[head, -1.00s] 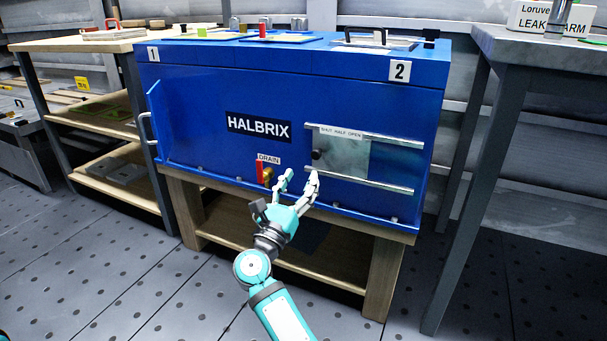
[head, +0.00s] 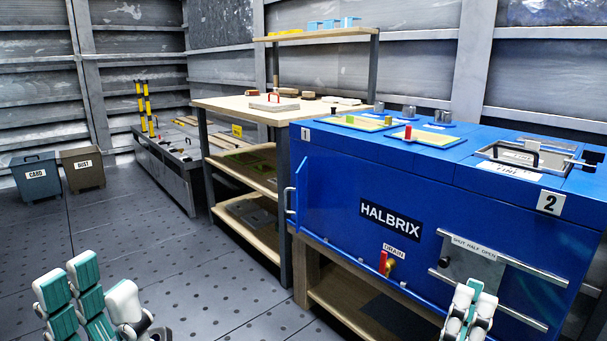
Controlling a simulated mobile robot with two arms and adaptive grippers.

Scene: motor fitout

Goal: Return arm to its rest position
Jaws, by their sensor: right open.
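My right gripper (head: 469,308) is at the bottom right, in front of the blue Halbrix cabinet (head: 335,205). It is open, and I see nothing in it. Its fingers overlap the lower part of the grey shutter plate (head: 485,262) in the picture; I cannot tell the gap. My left gripper (head: 88,300) is at the bottom left over the floor, with its fingers pointing up and its lower part cut off by the frame. I cannot tell whether it is open or shut. The red drain handle (head: 383,262) stands upright on the cabinet front.
A wooden shelf bench (head: 235,104) stands left of the cabinet. Further left are a low grey bench (head: 165,170) and two bins, marked card (head: 36,183) and dust (head: 84,170). A framed lid with a handle (head: 528,160) is on the cabinet top. The floor at left is clear.

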